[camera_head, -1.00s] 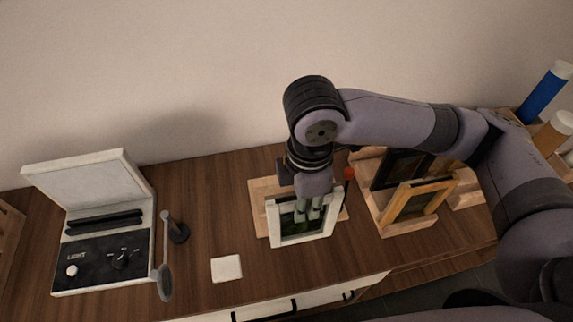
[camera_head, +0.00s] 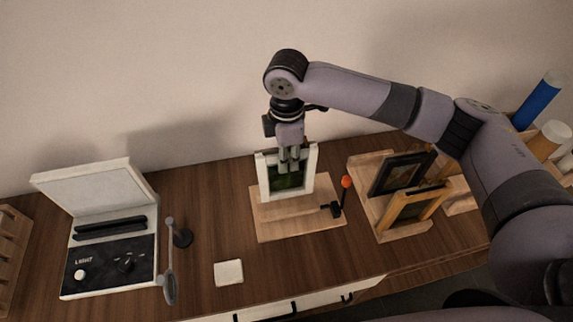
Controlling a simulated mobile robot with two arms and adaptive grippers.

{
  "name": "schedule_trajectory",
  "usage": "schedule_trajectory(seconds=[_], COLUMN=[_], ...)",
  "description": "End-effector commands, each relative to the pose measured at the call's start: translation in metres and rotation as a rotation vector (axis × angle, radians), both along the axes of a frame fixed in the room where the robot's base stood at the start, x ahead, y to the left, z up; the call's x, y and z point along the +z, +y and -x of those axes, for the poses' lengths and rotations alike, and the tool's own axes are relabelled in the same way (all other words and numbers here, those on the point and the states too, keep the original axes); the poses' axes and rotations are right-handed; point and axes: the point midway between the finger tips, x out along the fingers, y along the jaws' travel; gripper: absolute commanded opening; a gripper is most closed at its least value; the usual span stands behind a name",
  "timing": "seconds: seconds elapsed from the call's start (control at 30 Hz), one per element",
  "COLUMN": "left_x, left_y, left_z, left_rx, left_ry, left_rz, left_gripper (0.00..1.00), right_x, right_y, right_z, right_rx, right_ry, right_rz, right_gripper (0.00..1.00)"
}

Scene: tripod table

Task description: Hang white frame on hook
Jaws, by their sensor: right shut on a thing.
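The white frame (camera_head: 308,181) has a dark green picture inside and is upright, over the back part of a light wooden base board (camera_head: 302,222). My right gripper (camera_head: 289,165) comes down from above and is shut on the white frame at its upper middle. I cannot tell whether the frame touches the board. A dark stand with an orange-red tip (camera_head: 346,183) rises at the board's right side. No hook can be made out; the frame and gripper may hide it. My left gripper is not in view.
A wooden rack (camera_head: 405,232) with a black frame (camera_head: 402,172) and a yellow-wood frame (camera_head: 414,205) stands right of the board. At left are an open light box (camera_head: 110,270) and a magnifier on a stand (camera_head: 171,275). A white square pad (camera_head: 228,272) lies in front.

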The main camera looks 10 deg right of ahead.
Motion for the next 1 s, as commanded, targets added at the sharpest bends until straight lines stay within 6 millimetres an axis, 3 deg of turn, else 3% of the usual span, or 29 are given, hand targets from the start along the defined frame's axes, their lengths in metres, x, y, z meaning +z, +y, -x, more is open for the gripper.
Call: schedule_trajectory(seconds=[0.13,0.23,0.43,0.83,0.87,1.0], left_x=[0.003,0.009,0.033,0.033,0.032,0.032], left_y=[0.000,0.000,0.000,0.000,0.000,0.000], left_z=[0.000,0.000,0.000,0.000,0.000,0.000], left_rx=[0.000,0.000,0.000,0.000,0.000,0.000], left_ry=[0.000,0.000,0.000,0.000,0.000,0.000], left_rz=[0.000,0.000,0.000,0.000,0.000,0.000], left_gripper=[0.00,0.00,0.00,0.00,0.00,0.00], right_x=[-0.007,-0.023,-0.040,-0.049,-0.049,-0.049], right_y=[0.000,-0.001,0.000,0.000,0.000,0.000], right_z=[0.000,0.001,-0.003,-0.003,-0.003,-0.003], right_rx=[-0.001,-0.001,-0.001,0.000,0.000,0.000], right_ry=[0.000,0.004,0.001,-0.002,-0.001,-0.001], right_rz=[0.000,0.002,0.000,-0.001,0.000,0.000], right_gripper=[0.00,0.00,0.00,0.00,0.23,0.32])
